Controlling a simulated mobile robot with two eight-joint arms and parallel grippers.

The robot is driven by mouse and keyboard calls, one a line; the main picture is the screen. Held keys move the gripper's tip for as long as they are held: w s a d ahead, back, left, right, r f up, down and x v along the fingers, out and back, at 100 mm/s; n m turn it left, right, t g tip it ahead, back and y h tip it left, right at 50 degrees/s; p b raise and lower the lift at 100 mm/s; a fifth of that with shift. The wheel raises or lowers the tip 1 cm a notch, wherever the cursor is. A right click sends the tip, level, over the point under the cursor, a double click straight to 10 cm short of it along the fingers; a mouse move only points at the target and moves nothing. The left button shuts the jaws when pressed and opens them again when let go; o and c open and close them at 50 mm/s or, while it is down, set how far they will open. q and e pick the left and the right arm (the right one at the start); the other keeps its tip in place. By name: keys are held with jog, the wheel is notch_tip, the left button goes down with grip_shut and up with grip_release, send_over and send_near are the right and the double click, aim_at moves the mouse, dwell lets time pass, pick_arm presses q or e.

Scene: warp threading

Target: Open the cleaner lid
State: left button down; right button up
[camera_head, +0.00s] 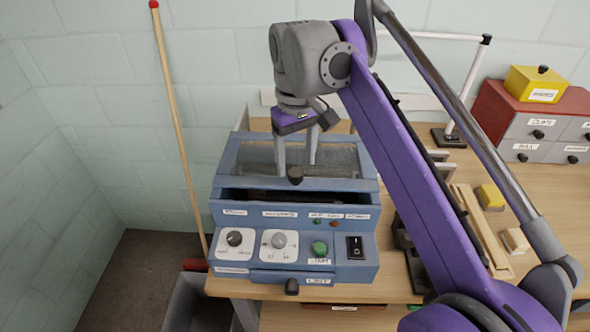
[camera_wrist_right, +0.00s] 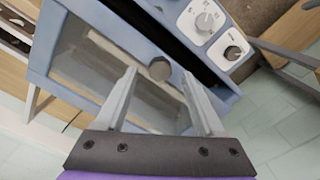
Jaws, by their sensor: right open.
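The cleaner (camera_head: 225,214) is a blue box on the wooden table, with knobs and buttons on its front panel. Its lid (camera_head: 228,153) has a blue frame, a clear window and a dark round knob (camera_head: 295,176) at the front edge. A dark gap runs between the lid's front edge and the panel; I cannot tell whether the lid is slightly raised. My right gripper (camera_head: 297,168) is open and points down over the lid. In the right wrist view, the knob (camera_wrist_right: 159,69) shows between the open fingertips (camera_wrist_right: 160,75), not gripped. My left gripper is not in view.
A wooden stick (camera_head: 178,120) leans on the wall left of the cleaner. A grey bin (camera_head: 183,303) stands below the table's left edge. Right of my arm are yellow blocks (camera_head: 491,196), a drawer box (camera_head: 510,110) and a white-barred stand (camera_head: 466,90).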

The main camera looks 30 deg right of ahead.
jog(key=shift+f, duration=1.3)
grip_shut()
dwell(0.5)
